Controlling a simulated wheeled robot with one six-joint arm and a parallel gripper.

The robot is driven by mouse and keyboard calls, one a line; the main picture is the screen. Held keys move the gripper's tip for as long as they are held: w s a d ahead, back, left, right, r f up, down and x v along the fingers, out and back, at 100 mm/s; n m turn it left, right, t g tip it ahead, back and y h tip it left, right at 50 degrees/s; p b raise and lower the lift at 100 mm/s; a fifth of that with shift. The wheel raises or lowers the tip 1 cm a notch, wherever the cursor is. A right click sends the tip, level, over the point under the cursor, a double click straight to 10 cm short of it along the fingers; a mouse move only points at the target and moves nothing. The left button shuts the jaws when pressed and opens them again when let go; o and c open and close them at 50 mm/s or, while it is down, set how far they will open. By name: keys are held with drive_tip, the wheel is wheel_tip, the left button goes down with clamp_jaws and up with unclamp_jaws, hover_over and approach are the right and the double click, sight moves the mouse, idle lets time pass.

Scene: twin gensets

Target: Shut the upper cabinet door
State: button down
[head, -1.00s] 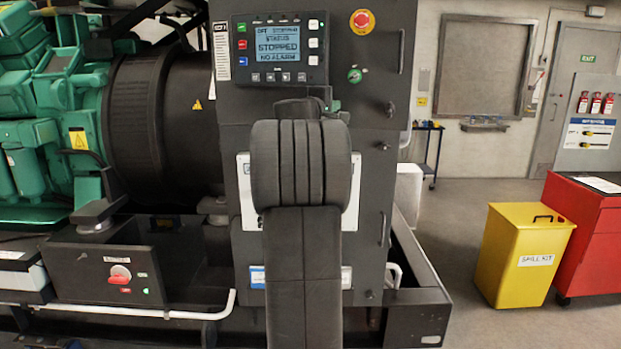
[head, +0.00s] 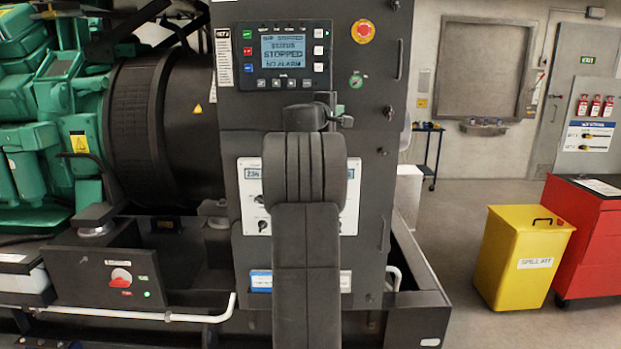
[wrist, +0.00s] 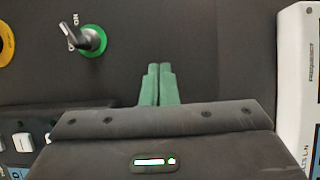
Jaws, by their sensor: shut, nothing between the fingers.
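The upper cabinet door (head: 350,88) is the dark panel with the controller screen, a red emergency stop and a green-ringed key switch. In the head view it looks about flush with the cabinet below it; any small gap is hard to judge. Its vertical handle (head: 400,60) is at its right edge. My gripper (head: 338,109) is mostly hidden behind my arm in the head view. In the wrist view its green fingers (wrist: 159,84) are together, empty, in front of the dark panel beside the key switch (wrist: 92,40). I cannot tell whether they touch it.
The lower panel with white meters (head: 352,195) is partly behind my arm. The genset's base frame (head: 415,290) juts out at the lower right. A yellow spill kit bin (head: 520,255) and a red cabinet (head: 590,240) stand at right. Floor between frame and bin is clear.

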drive_tip(key=b+v, duration=0.4)
drive_tip(key=v, duration=0.2)
drive_tip(key=shift+a+b, duration=0.25)
drive_tip(key=shift+b, duration=0.05)
idle(0.9)
drive_tip(key=shift+w, duration=0.15)
drive_tip(key=p+x, duration=0.5)
drive_tip(key=x, duration=0.3)
drive_tip(key=shift+d+p, duration=0.15)
drive_tip(key=shift+p, duration=0.15)
drive_tip(key=shift+w, duration=0.25)
